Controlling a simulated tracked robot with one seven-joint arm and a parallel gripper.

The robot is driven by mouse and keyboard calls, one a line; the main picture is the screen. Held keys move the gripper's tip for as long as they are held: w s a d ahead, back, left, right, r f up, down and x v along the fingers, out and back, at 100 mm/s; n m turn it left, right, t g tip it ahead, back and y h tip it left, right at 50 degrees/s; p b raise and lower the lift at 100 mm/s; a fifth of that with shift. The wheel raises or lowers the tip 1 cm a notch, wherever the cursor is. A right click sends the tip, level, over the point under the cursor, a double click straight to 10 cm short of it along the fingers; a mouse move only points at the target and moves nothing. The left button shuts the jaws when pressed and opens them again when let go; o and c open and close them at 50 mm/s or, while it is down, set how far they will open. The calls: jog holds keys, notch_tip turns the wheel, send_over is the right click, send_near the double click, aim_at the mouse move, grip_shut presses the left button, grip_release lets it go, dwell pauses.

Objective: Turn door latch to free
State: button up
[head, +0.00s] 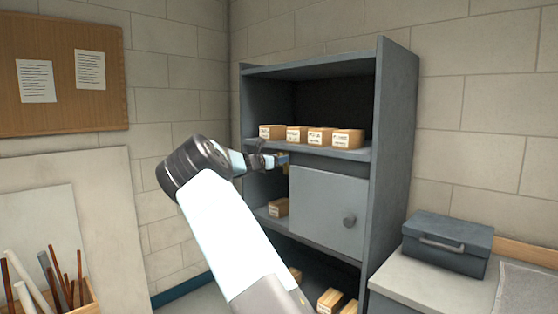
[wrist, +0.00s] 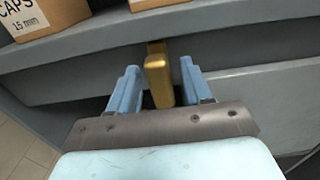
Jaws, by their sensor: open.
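The brass door latch (wrist: 158,82) is a small upright bar in the wrist view, just under the shelf edge. My gripper (wrist: 159,72) is open, with one blue finger on each side of the latch. Gaps show between the latch and both fingers. In the head view my gripper (head: 284,160) is at the upper left corner of the grey cabinet door (head: 322,208). The latch is mostly hidden there behind the gripper.
The grey shelf unit (head: 397,140) holds several small boxes (head: 320,136) on the shelf just above the latch. One box (head: 278,208) sits in the open space left of the door. A toolbox (head: 447,245) stands on a bench at right.

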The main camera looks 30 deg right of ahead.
jog(key=shift+w+d, duration=0.1)
jog(key=shift+d, duration=0.15)
jog(key=shift+c, duration=0.3)
grip_shut()
jog(key=shift+a, duration=0.25)
